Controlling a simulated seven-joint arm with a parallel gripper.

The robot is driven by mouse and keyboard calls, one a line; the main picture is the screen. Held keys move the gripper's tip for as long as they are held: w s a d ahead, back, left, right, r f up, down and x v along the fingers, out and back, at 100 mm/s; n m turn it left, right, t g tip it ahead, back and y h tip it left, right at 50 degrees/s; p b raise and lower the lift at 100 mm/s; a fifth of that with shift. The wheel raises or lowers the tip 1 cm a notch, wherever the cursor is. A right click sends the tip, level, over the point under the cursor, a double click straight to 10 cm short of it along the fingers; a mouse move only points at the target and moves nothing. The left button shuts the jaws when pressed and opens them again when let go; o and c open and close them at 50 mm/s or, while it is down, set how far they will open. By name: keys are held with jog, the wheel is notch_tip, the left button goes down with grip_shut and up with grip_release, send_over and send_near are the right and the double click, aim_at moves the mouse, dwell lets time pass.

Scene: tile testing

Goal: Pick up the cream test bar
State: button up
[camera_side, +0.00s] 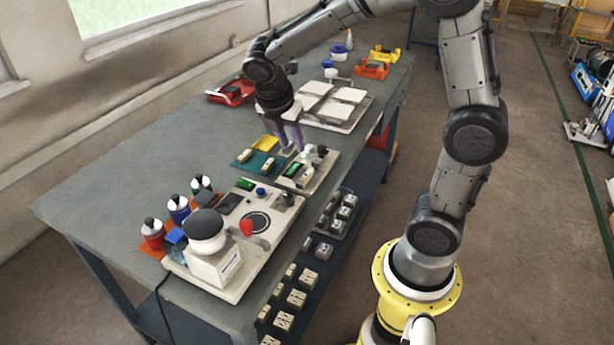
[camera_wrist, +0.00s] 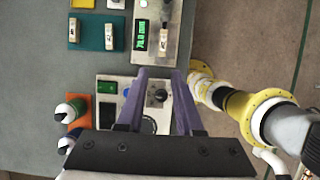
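Several small cream bars are in view; I cannot tell which one the task means. Two lie apart on a teal mat (camera_wrist: 91,32): a left bar (camera_wrist: 74,31) and a right bar (camera_wrist: 109,37). In the side view the mat also holds the left bar (camera_side: 243,156) and the right bar (camera_side: 267,163). Another cream bar (camera_wrist: 164,39) is on the tester plate (camera_wrist: 172,48), right of a green display (camera_wrist: 141,37). My gripper (camera_wrist: 160,73) has its purple fingers spread, with nothing between them. In the side view my gripper (camera_side: 291,147) points down above the bench.
A yellow mat (camera_side: 265,142) lies beyond the teal one. White tiles (camera_side: 348,96) lie further back. The bench's left side is clear.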

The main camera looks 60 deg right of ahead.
send_near(307, 175)
jog(key=f, duration=0.2)
jog(key=shift+w+d+f, duration=0.2)
jog(key=shift+w+f, duration=0.05)
jog(key=shift+f, duration=0.15)
jog(key=shift+d+x, duration=0.2)
jog(key=shift+x, duration=1.15)
jog(key=shift+d+x, duration=0.2)
jog(key=shift+x, duration=1.15)
jog(key=shift+s+r, duration=0.15)
jog(key=shift+r, duration=0.05)
grip_shut()
